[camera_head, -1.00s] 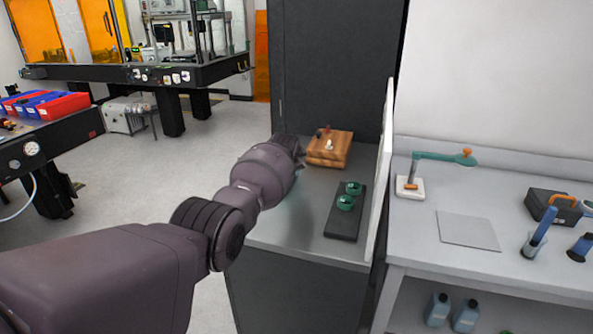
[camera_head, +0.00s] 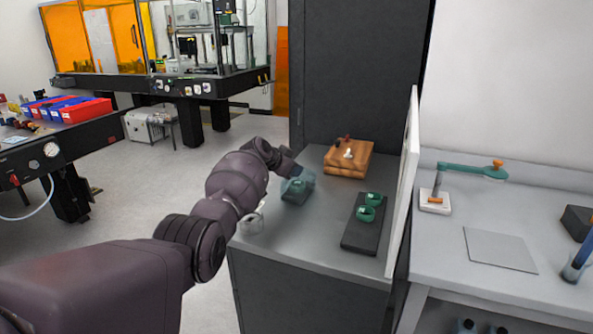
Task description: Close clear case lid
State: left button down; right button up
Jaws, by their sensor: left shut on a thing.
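A small clear case (camera_head: 296,194) with a bluish see-through lid and a green part inside stands on the grey cabinet top, left of its middle. My left arm comes in from the left, and my left gripper (camera_head: 299,174) is at the upper part of the case. The gripper is shut, apparently on the clear lid; the fingertips are small and partly hidden by my wrist. How far the lid is tilted is hard to tell. My right gripper is not in view.
A wooden box (camera_head: 348,158) with small knobs stands behind. A dark tray (camera_head: 362,240) with two green rings lies to the right, beside a white upright panel (camera_head: 403,190). A pale round object (camera_head: 251,224) sits near the left front edge.

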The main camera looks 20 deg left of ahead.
pick_arm(q)
jog(key=shift+a+f, duration=0.35)
jog(key=shift+f, duration=0.15)
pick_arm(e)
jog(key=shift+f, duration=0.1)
pick_arm(q)
jog(key=shift+s+a+f, duration=0.1)
jog(key=shift+f, duration=0.05)
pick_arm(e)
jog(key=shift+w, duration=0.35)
pick_arm(q)
jog(key=c, duration=1.3)
grip_release()
jog(key=shift+o, duration=0.6)
jog(key=shift+a+f, duration=0.1)
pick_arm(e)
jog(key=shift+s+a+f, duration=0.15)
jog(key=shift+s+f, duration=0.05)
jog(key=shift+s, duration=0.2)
